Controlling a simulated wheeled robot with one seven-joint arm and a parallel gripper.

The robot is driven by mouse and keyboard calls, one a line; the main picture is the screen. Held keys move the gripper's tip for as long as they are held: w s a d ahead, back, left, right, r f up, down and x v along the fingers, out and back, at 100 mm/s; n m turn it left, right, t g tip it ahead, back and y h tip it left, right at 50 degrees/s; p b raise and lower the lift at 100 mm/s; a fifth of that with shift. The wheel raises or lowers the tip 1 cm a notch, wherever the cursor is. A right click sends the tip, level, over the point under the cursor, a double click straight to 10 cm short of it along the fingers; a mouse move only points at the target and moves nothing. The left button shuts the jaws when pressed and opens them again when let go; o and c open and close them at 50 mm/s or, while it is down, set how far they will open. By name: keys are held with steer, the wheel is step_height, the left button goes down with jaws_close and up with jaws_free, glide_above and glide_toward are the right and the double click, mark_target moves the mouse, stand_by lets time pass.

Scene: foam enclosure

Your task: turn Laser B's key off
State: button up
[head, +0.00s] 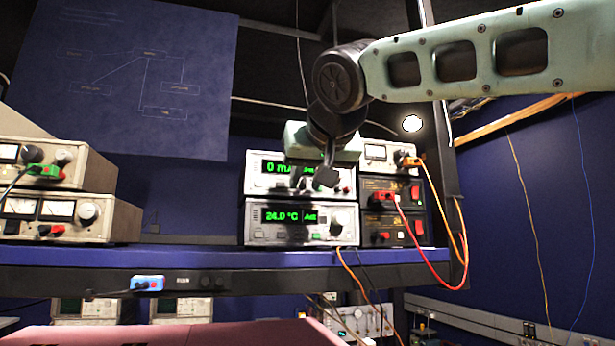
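A stack of two grey instruments stands on the blue shelf. The upper unit (259,187) has a green display reading 0 mA, partly covered by my gripper. The lower unit (290,234) reads 24.0 °C and has a round knob at its right. My gripper (325,180) is in front of the upper unit's panel, fingers pointing down and toward it. Whether it touches the panel, and whether its fingers are apart or hold anything, I cannot tell. I cannot make out a key or a "Laser B" label; part of the upper panel is hidden behind my gripper.
Dark supplies (378,234) with red and orange leads stand right of the stack, under a small grey unit (374,154). Metered instruments (112,218) stand at the left of the blue shelf (190,256). A dark post (444,190) rises at the right. The shelf between is clear.

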steer(key=shift+s, duration=0.1)
steer(key=b+v, duration=0.4)
steer(key=v, duration=1.3)
steer(key=shift+s, duration=0.15)
